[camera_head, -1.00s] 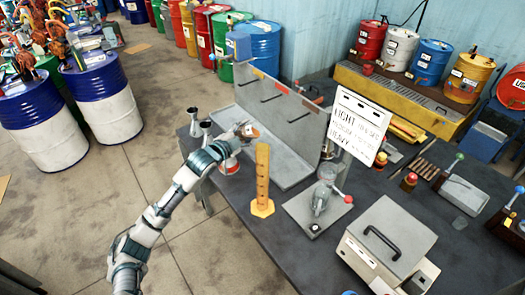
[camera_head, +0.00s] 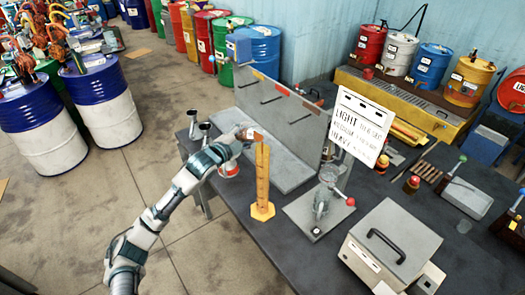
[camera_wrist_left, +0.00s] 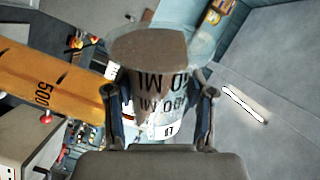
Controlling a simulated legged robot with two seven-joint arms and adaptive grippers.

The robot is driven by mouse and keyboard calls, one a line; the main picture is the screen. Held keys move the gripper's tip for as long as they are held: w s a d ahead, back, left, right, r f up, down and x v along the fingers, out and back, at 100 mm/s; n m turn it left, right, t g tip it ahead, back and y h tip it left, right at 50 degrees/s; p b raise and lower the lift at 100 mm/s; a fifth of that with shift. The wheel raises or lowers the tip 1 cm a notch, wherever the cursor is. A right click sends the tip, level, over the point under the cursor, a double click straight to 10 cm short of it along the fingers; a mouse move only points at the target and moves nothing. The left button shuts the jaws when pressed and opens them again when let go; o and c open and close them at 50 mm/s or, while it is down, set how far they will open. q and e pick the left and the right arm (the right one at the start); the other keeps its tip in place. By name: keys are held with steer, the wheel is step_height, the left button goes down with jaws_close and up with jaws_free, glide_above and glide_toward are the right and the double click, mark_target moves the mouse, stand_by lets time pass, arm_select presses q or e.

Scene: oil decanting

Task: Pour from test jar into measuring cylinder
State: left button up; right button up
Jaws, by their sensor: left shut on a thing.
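The orange measuring cylinder (camera_head: 262,180) stands upright on its base on the dark table, with marks up its side. It also shows at the left of the left wrist view (camera_wrist_left: 50,80), with a "500" mark. My left gripper (camera_head: 243,134) is shut on the test jar (camera_head: 253,134), held at the height of the cylinder's top, just left of it. In the left wrist view the jar (camera_wrist_left: 160,85) sits between both fingers, with dark printed marks and a brown round end. Whether liquid leaves it I cannot tell. My right gripper is not in view.
A red-and-white can (camera_head: 229,169) stands below my left gripper. Metal funnels (camera_head: 205,128) are at the table's left edge. A grey partitioned stand (camera_head: 280,120) is behind, and a whiteboard (camera_head: 360,122), a clamp device (camera_head: 322,205) and a grey box (camera_head: 390,245) are to the right.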

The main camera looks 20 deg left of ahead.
arm_select(q)
steer(key=shift+f+m+b, duration=0.15)
steer(key=shift+m+b, duration=0.45)
stand_by(1.3)
steer(key=shift+r+m+p, duration=0.2)
steer(key=shift+m+p, duration=0.1)
steer(key=shift+p, duration=0.2)
steer(key=shift+s+d+r+m+y+p, duration=0.1)
steer(key=shift+d+r+m+y+p, duration=0.2)
steer(key=shift+m+p, duration=0.55)
steer(key=shift+s+d+r+m+h+p, duration=0.1)
steer(key=shift+r+m+p, duration=0.4)
steer(key=shift+p, duration=0.7)
steer(key=shift+d+r+m+y+p, duration=0.25)
steer(key=shift+m+p, duration=0.4)
steer(key=shift+p, duration=0.35)
stand_by(1.7)
